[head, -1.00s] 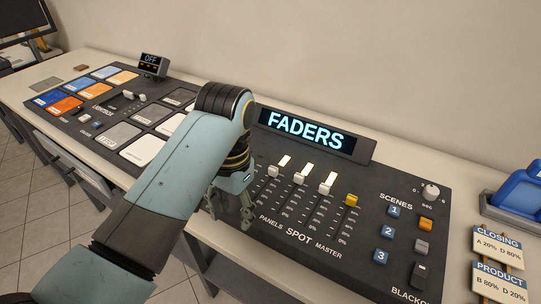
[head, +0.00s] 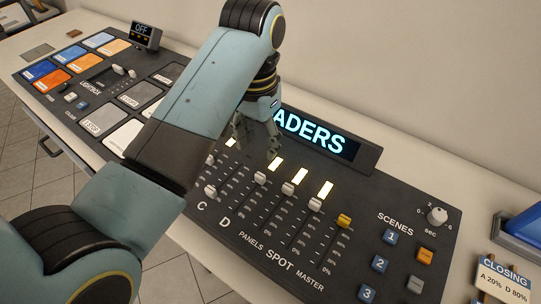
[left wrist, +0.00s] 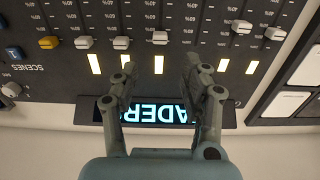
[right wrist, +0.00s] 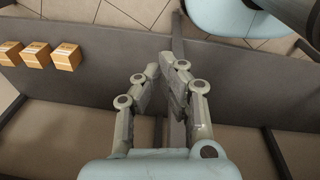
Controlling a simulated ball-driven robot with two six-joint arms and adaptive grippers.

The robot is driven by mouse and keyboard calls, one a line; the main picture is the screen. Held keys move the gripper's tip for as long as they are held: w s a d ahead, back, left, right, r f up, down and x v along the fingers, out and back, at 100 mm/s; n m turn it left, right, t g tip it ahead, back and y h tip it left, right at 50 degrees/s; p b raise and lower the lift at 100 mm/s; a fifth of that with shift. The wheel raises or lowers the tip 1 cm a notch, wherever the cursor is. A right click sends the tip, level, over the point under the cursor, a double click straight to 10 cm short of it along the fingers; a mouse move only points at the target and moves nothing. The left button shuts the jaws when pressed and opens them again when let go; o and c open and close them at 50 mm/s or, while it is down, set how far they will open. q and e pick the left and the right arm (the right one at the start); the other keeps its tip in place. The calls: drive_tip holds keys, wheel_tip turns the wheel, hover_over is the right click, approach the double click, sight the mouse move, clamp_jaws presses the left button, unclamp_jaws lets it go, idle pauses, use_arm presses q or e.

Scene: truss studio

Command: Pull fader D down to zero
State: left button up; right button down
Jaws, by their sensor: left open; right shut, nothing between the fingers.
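Fader D's white knob (head: 260,178) sits high in its slot, below a lit yellow window, above the printed letter D. In the left wrist view, upside down, fader D's knob (left wrist: 160,38) lies just beyond the fingertips. My left gripper (head: 256,148) is open and empty, pointing down near the display and the top of fader D. In its wrist view the left gripper (left wrist: 160,66) straddles D's lit window, apart from the knob. My right gripper (right wrist: 167,70) is shut and empty, away from the console.
Fader C's knob (head: 210,190) sits low, left of D. The panels knob (head: 288,187) stands close on D's right, then the spot knob (head: 315,204) and yellow master knob (head: 343,220). The FADERS display (head: 318,134) rises behind. Boxes (right wrist: 67,57) lie near the right gripper.

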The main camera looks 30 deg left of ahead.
use_arm(q)
hover_over(260, 175)
wheel_tip(260, 175, down, 6)
drive_tip(key=shift+s+r, duration=0.15)
drive_tip(key=shift+r, duration=0.1)
wheel_tip(260, 175, down, 4)
drive_tip(key=shift+p, duration=0.4)
drive_tip(key=shift+f, duration=0.6)
use_arm(e)
drive_tip(key=shift+s+r, duration=0.2)
drive_tip(key=shift+r, duration=0.25)
use_arm(q)
drive_tip(key=shift+c, duration=1.1)
clamp_jaws()
use_arm(e)
drive_tip(key=shift+s+a, duration=0.1)
drive_tip(key=shift+s, duration=0.2)
